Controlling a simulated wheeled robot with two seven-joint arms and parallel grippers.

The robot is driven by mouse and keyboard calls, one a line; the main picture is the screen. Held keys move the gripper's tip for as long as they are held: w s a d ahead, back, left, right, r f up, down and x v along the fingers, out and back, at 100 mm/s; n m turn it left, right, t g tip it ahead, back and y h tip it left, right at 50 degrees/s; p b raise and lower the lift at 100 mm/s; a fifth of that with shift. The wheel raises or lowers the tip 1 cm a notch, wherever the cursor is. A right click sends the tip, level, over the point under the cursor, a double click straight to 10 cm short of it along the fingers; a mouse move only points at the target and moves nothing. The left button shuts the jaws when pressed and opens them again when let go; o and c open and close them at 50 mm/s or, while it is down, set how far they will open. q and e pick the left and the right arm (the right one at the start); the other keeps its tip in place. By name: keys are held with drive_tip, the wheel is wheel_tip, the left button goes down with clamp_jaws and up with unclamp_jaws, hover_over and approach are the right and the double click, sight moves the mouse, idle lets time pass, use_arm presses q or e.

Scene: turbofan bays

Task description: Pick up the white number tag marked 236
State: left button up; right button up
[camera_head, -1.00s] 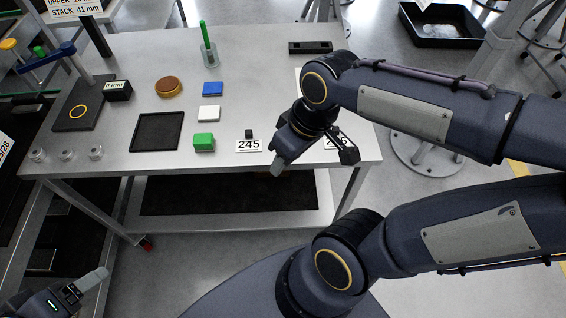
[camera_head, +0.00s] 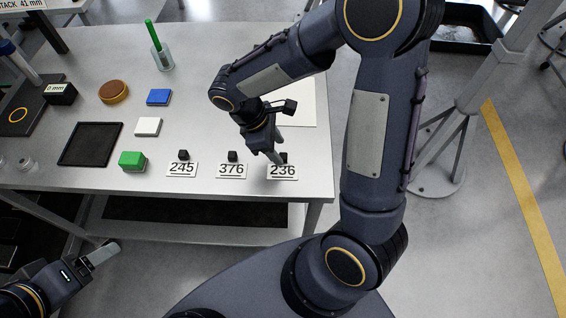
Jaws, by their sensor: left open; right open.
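The white number tag marked 236 (camera_head: 282,173) lies near the front right corner of the table, with a small black block (camera_head: 284,157) at its back edge. My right gripper (camera_head: 277,158) is open and points down just behind and above this tag; whether a fingertip touches the block, I cannot tell. Tag 376 (camera_head: 231,172) and tag 245 (camera_head: 182,170) lie in a row to its left, each with a black block behind. My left gripper (camera_head: 108,254) is open and empty, low at the left, away from the table; only part of it shows.
On the table (camera_head: 220,210) are a green block (camera_head: 132,161), a white block (camera_head: 148,127), a blue block (camera_head: 159,97), a brown round piece (camera_head: 114,92), a black tray (camera_head: 90,144) and a cup with a green stick (camera_head: 161,58). A white sheet (camera_head: 303,103) lies behind my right gripper.

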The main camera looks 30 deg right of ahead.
sight(283, 156)
drive_tip(key=shift+x, duration=1.55)
drive_tip(key=shift+c, duration=0.5)
drive_tip(key=shift+a, duration=0.1)
clamp_jaws()
